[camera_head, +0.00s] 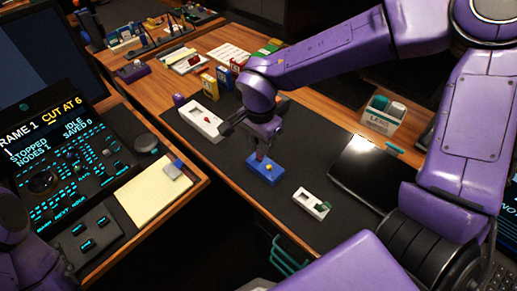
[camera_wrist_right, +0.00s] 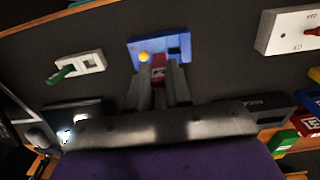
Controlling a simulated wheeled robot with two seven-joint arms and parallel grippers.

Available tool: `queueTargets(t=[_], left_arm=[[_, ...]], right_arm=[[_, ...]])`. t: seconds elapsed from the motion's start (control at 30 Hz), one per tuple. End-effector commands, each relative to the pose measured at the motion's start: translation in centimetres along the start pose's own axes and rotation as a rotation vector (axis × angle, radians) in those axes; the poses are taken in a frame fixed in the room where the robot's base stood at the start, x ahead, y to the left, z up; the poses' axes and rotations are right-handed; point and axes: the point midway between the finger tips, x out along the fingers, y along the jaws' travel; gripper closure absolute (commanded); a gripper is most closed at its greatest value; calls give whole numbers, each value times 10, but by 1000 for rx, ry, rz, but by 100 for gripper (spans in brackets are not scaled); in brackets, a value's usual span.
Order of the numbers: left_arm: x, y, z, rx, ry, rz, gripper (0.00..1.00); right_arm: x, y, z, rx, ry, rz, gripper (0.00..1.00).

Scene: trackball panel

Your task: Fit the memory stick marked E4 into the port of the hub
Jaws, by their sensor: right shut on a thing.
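My right gripper (camera_head: 262,150) is shut on a small red stick, which shows between the two fingers in the wrist view (camera_wrist_right: 158,66). A pale marking on the stick is too blurred to read for sure. The blue block (camera_head: 263,175) with a yellow knob, which looks like the hub, lies on the dark mat directly below the fingers; it also shows in the wrist view (camera_wrist_right: 177,45). The stick's far end is at the block's edge; I cannot tell whether it is in a port. My left gripper is out of view.
A white holder with a green piece (camera_head: 310,204) lies right of the blue block. A white panel with a red piece (camera_head: 201,119) lies behind left. Coloured boxes (camera_head: 225,76) stand at the back. A dark tablet (camera_head: 370,168) lies at right, a notepad (camera_head: 150,190) at left.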

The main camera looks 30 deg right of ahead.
Motion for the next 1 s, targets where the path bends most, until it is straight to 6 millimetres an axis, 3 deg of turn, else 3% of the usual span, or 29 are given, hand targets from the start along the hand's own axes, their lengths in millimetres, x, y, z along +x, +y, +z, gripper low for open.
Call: queueTargets(t=[0.3, 0.5, 0.9, 0.93, 1.0], left_arm=[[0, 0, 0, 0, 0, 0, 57], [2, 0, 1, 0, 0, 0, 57], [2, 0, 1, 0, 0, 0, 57], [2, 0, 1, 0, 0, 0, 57], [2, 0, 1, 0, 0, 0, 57]], right_arm=[[30, -18, -16, 0, 1, 1, 100], [63, -22, -19, -1, 1, 2, 100], [69, -22, -19, -1, 0, 0, 100], [68, -22, -19, -1, 0, -1, 75], [68, -22, -19, -1, 0, -1, 56]])
